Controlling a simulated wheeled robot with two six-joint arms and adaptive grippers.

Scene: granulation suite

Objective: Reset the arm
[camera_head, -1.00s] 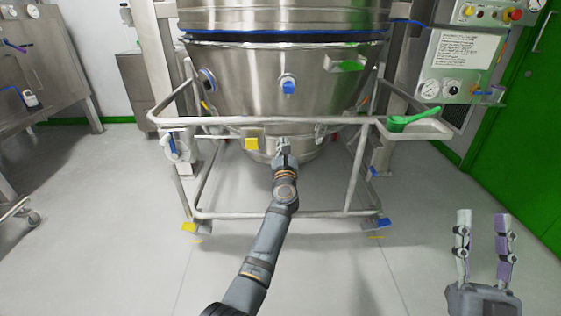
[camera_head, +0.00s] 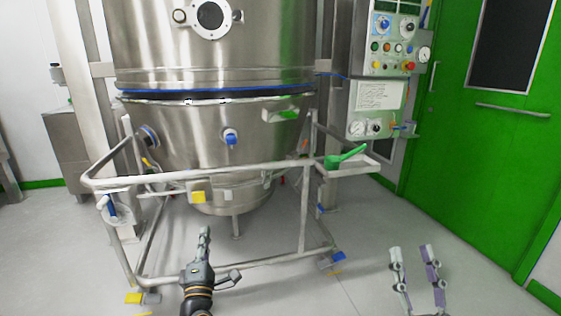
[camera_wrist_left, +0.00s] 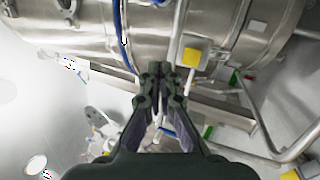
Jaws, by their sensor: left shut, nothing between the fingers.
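My left gripper (camera_head: 204,234) is in the lower middle of the head view, in front of the steel vessel's frame. It is empty, and its fingers (camera_wrist_left: 166,68) are together at the tips in the left wrist view. My right gripper (camera_head: 411,250) is at the lower right of the head view, with its two fingers apart and nothing between them. Most of my left arm is below the picture.
A large steel vessel (camera_head: 190,130) stands in a tubular frame (camera_head: 225,172) with yellow and blue tabs. A green scoop (camera_head: 343,158) lies on a small side tray (camera_head: 365,167). A control panel (camera_head: 378,105) and green door (camera_head: 480,160) are right. Floor before the frame is clear.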

